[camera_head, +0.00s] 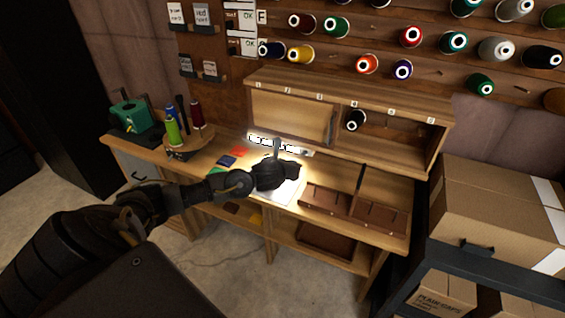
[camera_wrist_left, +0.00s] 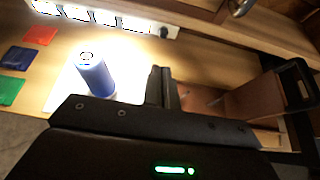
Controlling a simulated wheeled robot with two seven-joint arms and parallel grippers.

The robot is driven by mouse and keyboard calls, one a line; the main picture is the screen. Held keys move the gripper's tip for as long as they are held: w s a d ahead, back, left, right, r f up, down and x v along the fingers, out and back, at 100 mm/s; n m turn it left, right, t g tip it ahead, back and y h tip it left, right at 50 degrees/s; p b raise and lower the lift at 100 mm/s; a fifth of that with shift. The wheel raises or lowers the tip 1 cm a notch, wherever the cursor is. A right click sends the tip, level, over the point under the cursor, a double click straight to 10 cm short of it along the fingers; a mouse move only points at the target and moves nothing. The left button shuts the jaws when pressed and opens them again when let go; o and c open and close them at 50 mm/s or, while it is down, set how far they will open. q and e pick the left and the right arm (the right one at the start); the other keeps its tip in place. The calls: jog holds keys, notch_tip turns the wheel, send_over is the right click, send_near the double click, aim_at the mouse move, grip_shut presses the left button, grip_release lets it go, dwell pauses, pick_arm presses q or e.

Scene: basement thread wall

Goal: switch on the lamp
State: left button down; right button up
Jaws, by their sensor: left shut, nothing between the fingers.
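No whole lamp can be made out, but bright light falls on the worktop around my left gripper (camera_head: 291,171). A thin grey upright piece (camera_head: 278,148) shows just behind the gripper; I cannot tell if it belongs to the lamp. A long white strip with dark-marked panels (camera_head: 268,142) lies behind it and also shows in the left wrist view (camera_wrist_left: 125,21), with a small dark spot near its right end. My left gripper is shut and empty above the worktop, its fingers (camera_wrist_left: 162,88) right of a blue cylinder (camera_wrist_left: 95,74) on a brightly lit white pad.
Red, blue and green squares (camera_head: 226,160) lie left of the pad. Brown divided trays (camera_head: 325,199) lie to the right. A wooden cubby shelf (camera_head: 350,90) rises behind. A turntable with spools (camera_head: 188,141) stands left, cardboard boxes (camera_head: 500,205) right.

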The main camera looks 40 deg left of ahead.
pick_arm(q)
jog(key=s+d+r, duration=0.1)
jog(key=s+r, duration=0.5)
jog(key=shift+d+r, duration=0.15)
jog(key=shift+r, duration=0.1)
jog(key=shift+s, duration=0.1)
